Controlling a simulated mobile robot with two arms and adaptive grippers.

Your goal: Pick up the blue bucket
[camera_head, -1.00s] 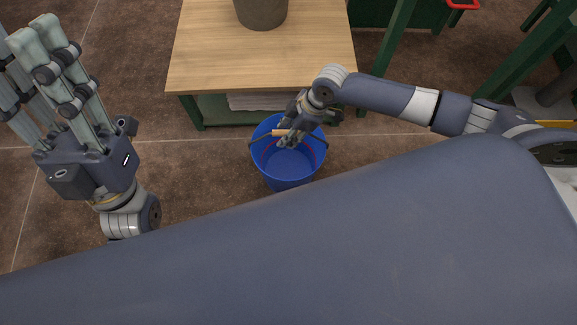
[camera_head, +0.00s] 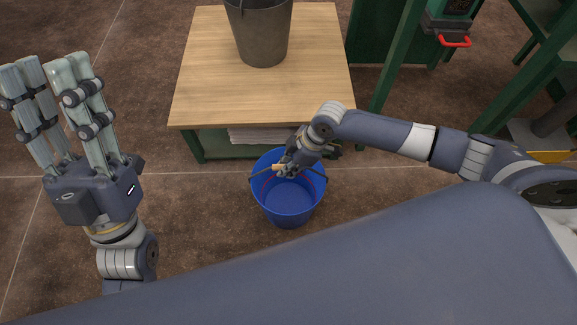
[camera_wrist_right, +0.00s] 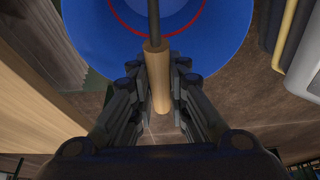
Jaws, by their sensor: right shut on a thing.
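The blue bucket (camera_head: 290,201) is below the front edge of the wooden table in the head view, its open top facing me. My right gripper (camera_head: 288,168) is shut on the wooden grip of its handle, above the bucket's rim. In the right wrist view the wooden grip (camera_wrist_right: 157,75) lies between the fingers of my right gripper (camera_wrist_right: 158,92), with the blue bucket (camera_wrist_right: 215,38) beyond. My left gripper (camera_head: 52,78) is open and empty at the left, its fingers pointing up and apart. Whether the bucket touches the floor is hard to tell.
A wooden table (camera_head: 215,90) with a green frame stands just beyond the bucket. A dark grey bucket (camera_head: 262,40) sits on it. Green posts (camera_head: 398,60) and a red handle (camera_head: 454,42) are at the upper right. The brown tiled floor is clear at left.

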